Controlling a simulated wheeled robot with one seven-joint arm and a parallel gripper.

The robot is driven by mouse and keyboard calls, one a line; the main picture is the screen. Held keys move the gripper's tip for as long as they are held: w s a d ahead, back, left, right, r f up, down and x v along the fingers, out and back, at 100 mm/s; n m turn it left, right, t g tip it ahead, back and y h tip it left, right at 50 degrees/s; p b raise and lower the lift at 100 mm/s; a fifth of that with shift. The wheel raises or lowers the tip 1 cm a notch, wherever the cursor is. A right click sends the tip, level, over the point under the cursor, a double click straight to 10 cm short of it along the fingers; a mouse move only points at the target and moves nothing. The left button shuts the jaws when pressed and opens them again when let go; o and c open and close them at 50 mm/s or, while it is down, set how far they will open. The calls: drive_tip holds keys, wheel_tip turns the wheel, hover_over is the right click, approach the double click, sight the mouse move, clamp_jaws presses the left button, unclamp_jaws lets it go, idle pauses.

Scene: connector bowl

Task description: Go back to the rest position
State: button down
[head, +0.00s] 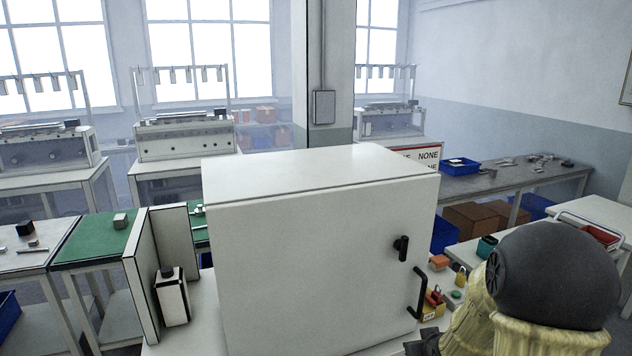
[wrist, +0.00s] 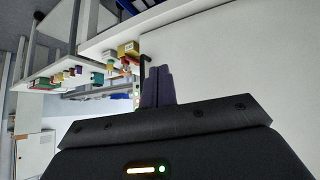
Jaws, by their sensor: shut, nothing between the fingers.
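My gripper (wrist: 158,72) shows in the wrist view with its two dark fingers together and nothing between them. In the head view my arm is at the lower right, and a dark part of the gripper (head: 426,344) shows at the bottom edge. The fingers are close to the front of a large white cabinet (head: 310,265), below its black bar handle (head: 417,298) in the head view. The cabinet door looks shut. The cabinet's white face (wrist: 240,60) fills the right of the wrist view. Whether the fingers touch the handle cannot be told.
A black knob (head: 401,248) sits above the handle. Small coloured items, including a yellow padlock (head: 460,278), lie right of the cabinet. A white box (head: 172,296) stands left of it. A long bench (head: 490,180) runs behind on the right.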

drive_tip(key=s+a+r+g, duration=0.1)
drive_tip(key=s+a+g, duration=0.1)
drive_tip(key=s, duration=0.4)
drive_tip(key=s+a+g, duration=0.2)
drive_tip(key=s+a, duration=0.2)
drive_tip(key=s, duration=0.2)
drive_tip(key=s+a+r+m+g, duration=0.1)
drive_tip(key=s+a+g, duration=0.1)
drive_tip(key=s, duration=0.3)
drive_tip(key=shift+s+a+r, duration=0.3)
drive_tip(key=shift+s+a, duration=0.1)
